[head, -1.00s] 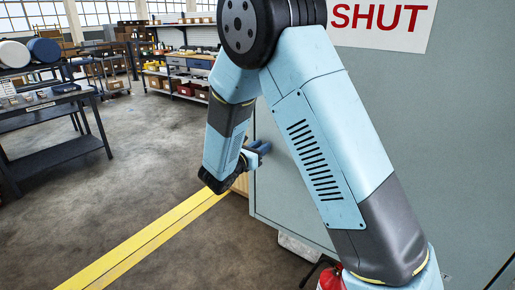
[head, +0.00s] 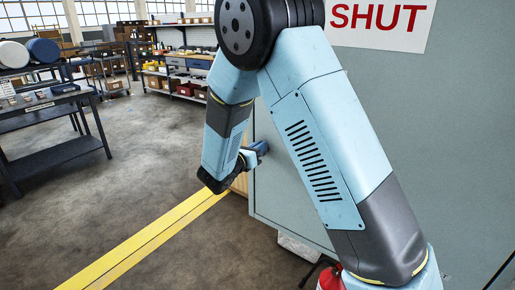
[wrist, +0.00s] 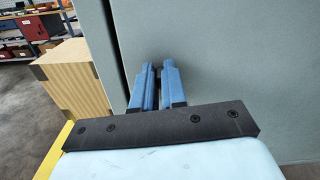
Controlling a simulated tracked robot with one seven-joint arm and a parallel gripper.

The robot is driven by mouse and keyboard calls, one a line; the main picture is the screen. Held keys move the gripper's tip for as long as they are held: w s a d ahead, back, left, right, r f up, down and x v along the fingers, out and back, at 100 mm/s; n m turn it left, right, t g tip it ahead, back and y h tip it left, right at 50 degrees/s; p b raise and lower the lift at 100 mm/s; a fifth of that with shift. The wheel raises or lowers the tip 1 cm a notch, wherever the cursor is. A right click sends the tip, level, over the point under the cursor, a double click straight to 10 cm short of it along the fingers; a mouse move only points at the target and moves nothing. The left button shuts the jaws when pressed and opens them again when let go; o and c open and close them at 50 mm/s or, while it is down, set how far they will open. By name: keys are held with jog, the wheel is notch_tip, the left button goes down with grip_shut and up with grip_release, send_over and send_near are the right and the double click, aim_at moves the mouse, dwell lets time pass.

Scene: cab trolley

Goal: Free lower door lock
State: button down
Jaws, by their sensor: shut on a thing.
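The cab door (head: 440,150) is a large grey-green panel at the right of the head view. It also fills most of the wrist view (wrist: 240,60). My gripper (head: 262,148) is at the door's left edge, low down. In the wrist view its two blue fingers (wrist: 158,70) point at the door face, close to the vertical seam. They are shut on a small dark piece between their tips, seemingly the lower door lock. The fingers hide most of this piece, so its shape and angle cannot be told.
A wooden crate (wrist: 75,85) stands just left of the door edge. A yellow floor stripe (head: 150,240) runs past it. A red extinguisher (head: 330,278) is partly visible below the door. A dark workbench (head: 50,120) stands at left; the floor between is clear.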

jog(key=shift+w+a+f+n, duration=0.15)
jog(key=shift+a+f+n, duration=0.2)
jog(key=shift+n, duration=2.35)
jog(key=shift+w+a+f+n, duration=0.2)
jog(key=shift+f+n, duration=0.1)
jog(key=shift+n, duration=2.4)
jog(key=shift+w+a+f+n, duration=0.15)
jog(key=shift+a+f+n, duration=0.2)
jog(key=shift+n, duration=2.35)
jog(key=shift+d+f, duration=0.1)
jog(key=c, duration=1.2)
grip_release()
